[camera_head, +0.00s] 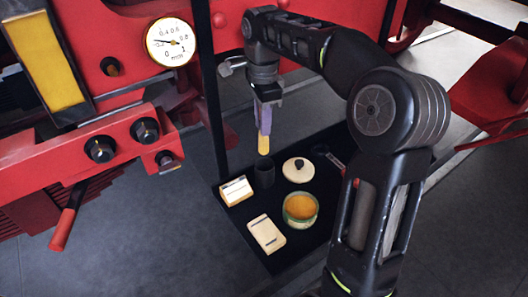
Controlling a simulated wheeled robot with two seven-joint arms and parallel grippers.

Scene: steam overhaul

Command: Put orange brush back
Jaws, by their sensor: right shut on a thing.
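My right gripper (267,94) is shut on a brush (264,142) with a purple-grey upper part and a yellow-orange lower end. The brush hangs nearly upright, its orange end pointing down. In the picture, that end is just above a small dark cup (264,175) on the black tray (255,208). Whether the brush tip is directly over the cup or behind it is hard to tell. My left gripper is not in view.
The tray also holds a pale lid (297,176) with a dark knob, a round tin (300,219) with orange contents, a cream box (236,191) and a cream block (267,235). A red machine frame (75,165) with a gauge (170,43) stands left. A dark upright post (210,100) is close left of the brush.

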